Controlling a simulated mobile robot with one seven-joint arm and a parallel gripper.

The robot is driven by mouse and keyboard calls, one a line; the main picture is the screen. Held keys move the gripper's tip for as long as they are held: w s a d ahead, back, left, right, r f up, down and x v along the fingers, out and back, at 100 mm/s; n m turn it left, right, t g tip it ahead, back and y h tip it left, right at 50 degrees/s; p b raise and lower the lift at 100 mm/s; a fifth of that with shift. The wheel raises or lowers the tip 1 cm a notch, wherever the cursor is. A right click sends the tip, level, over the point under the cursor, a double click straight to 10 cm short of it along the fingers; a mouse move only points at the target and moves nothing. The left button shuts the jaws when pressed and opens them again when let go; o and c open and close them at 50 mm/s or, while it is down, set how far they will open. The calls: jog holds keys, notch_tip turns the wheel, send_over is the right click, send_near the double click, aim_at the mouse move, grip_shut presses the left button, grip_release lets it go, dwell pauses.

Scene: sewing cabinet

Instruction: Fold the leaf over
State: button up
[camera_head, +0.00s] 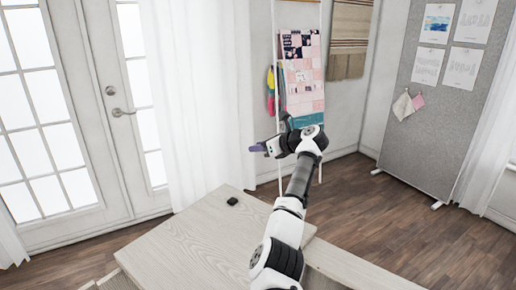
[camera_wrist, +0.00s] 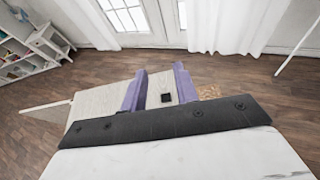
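A pale wood-grain panel (camera_head: 190,245) of the sewing cabinet lies flat at the bottom of the head view. A second pale wood strip (camera_head: 362,272) shows at lower right, partly cut off; I cannot tell which is the leaf. My gripper (camera_head: 259,147) is up in the air beyond the panel's far edge, apart from it. In the wrist view its two purple fingers (camera_wrist: 160,70) stand apart with nothing held between them. The wood top (camera_wrist: 95,104) shows below and beyond them. My arm hides part of the cabinet.
A small black object (camera_head: 232,201) lies on the panel near its far edge. Glazed doors (camera_head: 75,110) and white curtains stand behind. A quilt rack (camera_head: 302,80) and a grey pinboard (camera_head: 440,110) stand at right. The wooden floor (camera_head: 400,215) between is clear.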

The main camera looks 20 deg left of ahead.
jog(key=b+v, duration=0.3)
jog(key=v, duration=1)
jog(key=shift+s, duration=0.15)
